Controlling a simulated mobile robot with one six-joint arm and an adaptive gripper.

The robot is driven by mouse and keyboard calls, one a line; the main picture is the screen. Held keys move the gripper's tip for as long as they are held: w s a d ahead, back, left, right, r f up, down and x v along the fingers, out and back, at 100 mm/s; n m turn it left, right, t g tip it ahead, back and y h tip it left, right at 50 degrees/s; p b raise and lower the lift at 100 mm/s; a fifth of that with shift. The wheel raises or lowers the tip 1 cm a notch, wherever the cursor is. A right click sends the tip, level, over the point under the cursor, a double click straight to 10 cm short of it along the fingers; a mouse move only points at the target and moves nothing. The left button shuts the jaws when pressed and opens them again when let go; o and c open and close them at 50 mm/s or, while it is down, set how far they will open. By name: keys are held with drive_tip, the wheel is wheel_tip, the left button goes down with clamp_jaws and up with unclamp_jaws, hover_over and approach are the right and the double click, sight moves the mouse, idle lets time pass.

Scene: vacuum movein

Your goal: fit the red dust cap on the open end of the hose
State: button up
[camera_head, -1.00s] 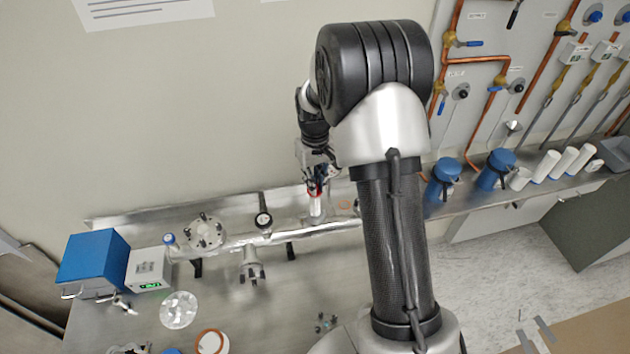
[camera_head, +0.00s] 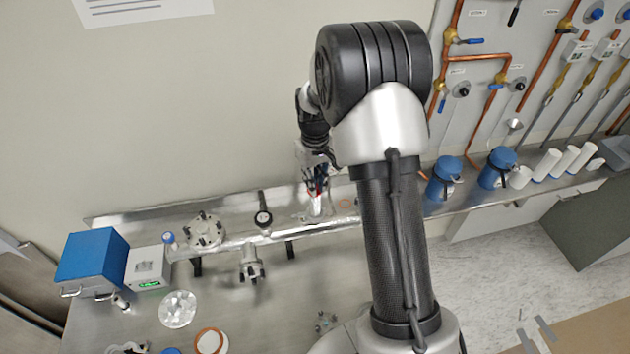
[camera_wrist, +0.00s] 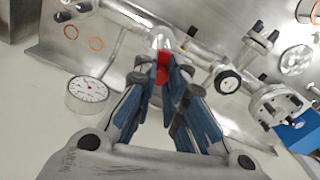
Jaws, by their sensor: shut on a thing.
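The red dust cap (camera_wrist: 163,68) is between the blue fingers of my gripper (camera_wrist: 162,82) in the wrist view. A sliver of red also shows at the fingertips in the head view (camera_head: 317,190). Just beyond the cap is a silvery upright end (camera_wrist: 161,38), which looks like the open hose end; in the head view it stands below my gripper (camera_head: 316,206) at the right end of the metal pipe. The cap lines up with this end, but I cannot tell whether it touches or sits on it. The fingers partly hide both.
A horizontal metal pipe (camera_head: 290,236) with flanges and a small black gauge (camera_head: 263,218) runs left of my gripper. A larger white dial gauge (camera_wrist: 87,90) shows in the wrist view. Blue pots (camera_head: 443,178) stand to the right.

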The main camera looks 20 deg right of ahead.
drive_tip(key=shift+f, duration=0.1)
idle(0.3)
drive_tip(key=o, duration=0.8)
wheel_tip(320, 180, up, 12)
idle(0.4)
idle(0.5)
